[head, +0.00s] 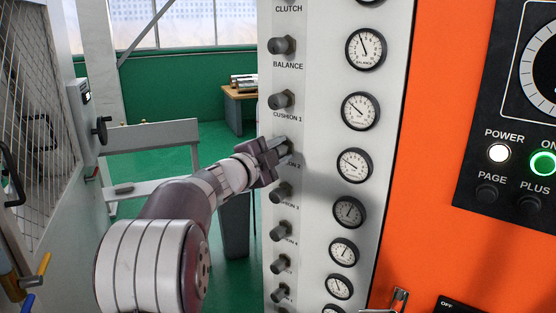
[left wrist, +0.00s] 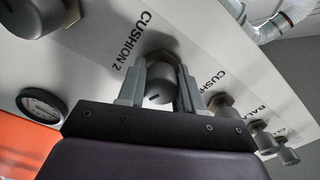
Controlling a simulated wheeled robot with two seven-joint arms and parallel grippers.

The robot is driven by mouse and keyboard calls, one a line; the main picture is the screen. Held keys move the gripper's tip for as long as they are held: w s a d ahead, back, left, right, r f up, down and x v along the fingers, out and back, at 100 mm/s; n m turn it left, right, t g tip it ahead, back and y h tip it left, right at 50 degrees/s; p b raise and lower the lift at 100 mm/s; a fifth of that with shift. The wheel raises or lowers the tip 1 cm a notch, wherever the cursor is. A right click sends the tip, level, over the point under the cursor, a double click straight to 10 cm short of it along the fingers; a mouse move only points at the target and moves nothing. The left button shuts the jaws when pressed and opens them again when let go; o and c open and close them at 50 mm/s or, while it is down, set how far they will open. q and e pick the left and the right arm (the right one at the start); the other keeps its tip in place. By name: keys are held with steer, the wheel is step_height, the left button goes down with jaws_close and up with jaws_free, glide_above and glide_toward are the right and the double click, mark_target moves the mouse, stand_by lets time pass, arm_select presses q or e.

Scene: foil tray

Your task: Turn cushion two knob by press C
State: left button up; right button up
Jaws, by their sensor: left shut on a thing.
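The cushion two knob (left wrist: 160,84) is a dark grey round knob beside the label CUSHION 2 on the white panel (head: 318,121). My left gripper (head: 276,150) reaches it from the left in the head view and covers most of the knob there. In the left wrist view the two grey fingers of the left gripper (left wrist: 160,90) stand on either side of the knob, and the gripper is shut on it. The label is partly covered in the head view. My right gripper is not in view.
The cushion 1 knob (head: 281,100) is just above, and the cushion 3 knob (head: 281,192) just below. Round gauges, such as the one beside cushion 2 (head: 354,165), line the panel. An orange panel (head: 440,170) and a black control box (head: 510,185) stand at right.

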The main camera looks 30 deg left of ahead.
arm_select(q)
steer(key=shift+d+r+m+b, duration=0.1)
steer(key=shift+r+m+b, duration=0.1)
steer(key=shift+m+b, duration=0.3)
steer(key=shift+m, duration=0.3)
steer(key=o, duration=0.9)
steer(key=shift+o, duration=0.6)
steer(key=shift+d+f, duration=0.1)
steer(key=shift+s, duration=0.1)
steer(key=s+a+b, duration=0.1)
steer(key=s+b, duration=0.1)
steer(key=s, duration=1)
steer(key=shift+s+a, duration=0.15)
steer(key=shift+a, duration=0.15)
